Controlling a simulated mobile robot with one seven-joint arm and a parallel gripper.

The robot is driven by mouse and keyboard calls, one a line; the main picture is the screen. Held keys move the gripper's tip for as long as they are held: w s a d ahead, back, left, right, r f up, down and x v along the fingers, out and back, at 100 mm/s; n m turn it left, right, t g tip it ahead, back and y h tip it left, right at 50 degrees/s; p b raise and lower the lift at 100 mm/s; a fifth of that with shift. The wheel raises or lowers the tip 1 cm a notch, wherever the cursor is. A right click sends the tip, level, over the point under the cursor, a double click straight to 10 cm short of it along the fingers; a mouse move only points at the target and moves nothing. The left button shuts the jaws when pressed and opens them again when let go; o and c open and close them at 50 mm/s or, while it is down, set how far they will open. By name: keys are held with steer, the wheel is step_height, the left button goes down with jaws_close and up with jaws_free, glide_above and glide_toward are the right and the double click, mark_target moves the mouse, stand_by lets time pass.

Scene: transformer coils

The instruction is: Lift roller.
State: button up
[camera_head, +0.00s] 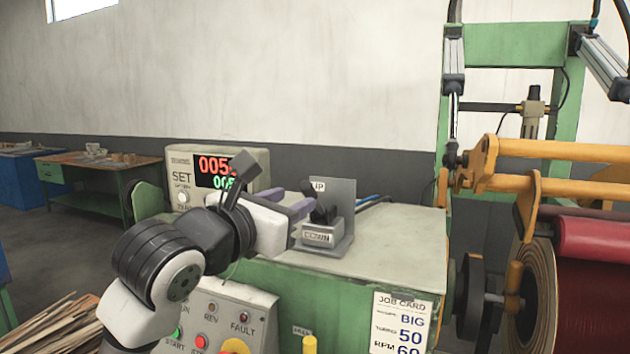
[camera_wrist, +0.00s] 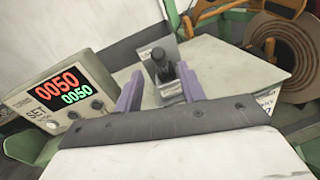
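A black lever (camera_head: 322,208) stands on a grey bracket with UP and DOWN labels (camera_head: 340,222), on top of the green machine cabinet. It also shows in the wrist view (camera_wrist: 160,66). My gripper (camera_head: 303,202) is just left of the lever, at about its height. In the wrist view the two purple fingers of my gripper (camera_wrist: 162,90) are apart, with the lever seen between and beyond them. No contact is visible. The red roller (camera_head: 592,240) is at the right under orange arms (camera_head: 540,185), above a dark red coil.
A counter box (camera_head: 181,187) stands at the cabinet's back left; its display reads 0050 in the wrist view (camera_wrist: 62,92). A button panel (camera_head: 205,318) and job card (camera_head: 402,322) are on the front. The cabinet top (camera_head: 400,240) right of the lever is mostly clear.

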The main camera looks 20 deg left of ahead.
mark_target(314, 190)
steer(key=w, duration=0.2)
steer(key=w+p, duration=0.1)
steer(key=w, duration=0.1)
steer(key=w+d+p, duration=0.1)
steer(key=w, duration=0.1)
steer(key=shift+w+d+r, duration=0.1)
steer(key=shift+w+r, duration=0.05)
steer(key=shift+w, duration=0.1)
steer(key=shift+w+d+p, duration=0.1)
steer(key=shift+w+p, duration=0.2)
steer(key=shift+w, duration=0.45)
steer(key=shift+c, duration=0.2)
jaws_close()
